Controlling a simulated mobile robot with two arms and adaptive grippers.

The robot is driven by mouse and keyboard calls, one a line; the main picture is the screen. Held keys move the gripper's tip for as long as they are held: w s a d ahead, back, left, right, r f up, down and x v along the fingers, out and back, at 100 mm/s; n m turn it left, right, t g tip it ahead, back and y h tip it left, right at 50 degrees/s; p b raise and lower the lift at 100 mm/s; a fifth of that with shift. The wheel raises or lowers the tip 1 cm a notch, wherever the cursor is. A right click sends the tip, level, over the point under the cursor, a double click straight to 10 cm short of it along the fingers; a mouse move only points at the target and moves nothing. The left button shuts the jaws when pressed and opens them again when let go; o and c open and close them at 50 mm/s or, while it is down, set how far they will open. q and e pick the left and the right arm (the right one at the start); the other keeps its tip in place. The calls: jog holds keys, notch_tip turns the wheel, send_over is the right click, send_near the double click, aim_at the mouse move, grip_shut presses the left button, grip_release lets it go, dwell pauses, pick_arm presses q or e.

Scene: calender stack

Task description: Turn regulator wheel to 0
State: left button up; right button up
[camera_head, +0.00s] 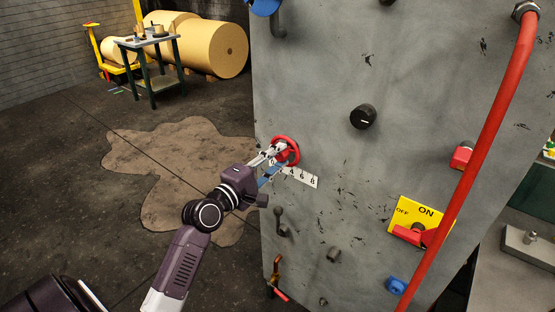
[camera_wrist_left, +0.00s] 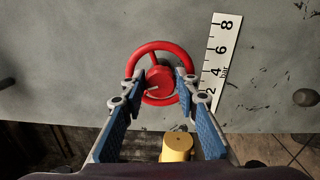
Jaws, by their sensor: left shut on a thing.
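The red regulator wheel (camera_head: 287,151) sits on the left edge of the grey panel. In the left wrist view the wheel (camera_wrist_left: 160,78) has a red hub with a small pale mark at its lower left. A white scale (camera_head: 306,178) is beside it. In the left wrist view the scale (camera_wrist_left: 222,62) shows 2, 4, 6 and 8 with "bar"; I cannot see a 0 on it. My left gripper (camera_head: 272,156) is shut on the wheel, its fingertips at either side of the rim in the left wrist view (camera_wrist_left: 160,84). My right gripper is out of view.
The panel (camera_head: 330,90) also bears a black knob (camera_head: 363,116), a yellow ON/OFF plate (camera_head: 424,212) with a red handle, and a red pipe (camera_head: 480,140). Hooks and small knobs lie below the wheel. Open floor, a small table (camera_head: 150,42) and large rolls (camera_head: 215,48) are at left.

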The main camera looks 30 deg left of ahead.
pick_arm(q)
jog(key=m, duration=0.5)
jog(key=shift+f+m, duration=0.2)
jog(key=shift+m, duration=0.2)
jog(key=m, duration=0.4)
jog(key=m+p, duration=0.1)
jog(key=m, duration=0.5)
jog(key=shift+a+f+m, duration=0.1)
jog(key=shift+a+m, duration=0.05)
jog(key=shift+m, duration=0.25)
jog(key=m+p, duration=0.1)
jog(key=m, duration=0.4)
jog(key=shift+a+m+p, duration=0.1)
jog(key=shift+m+p, duration=0.2)
jog(key=shift+f, duration=0.1)
jog(key=o, duration=0.9)
jog(key=shift+o, duration=1.2)
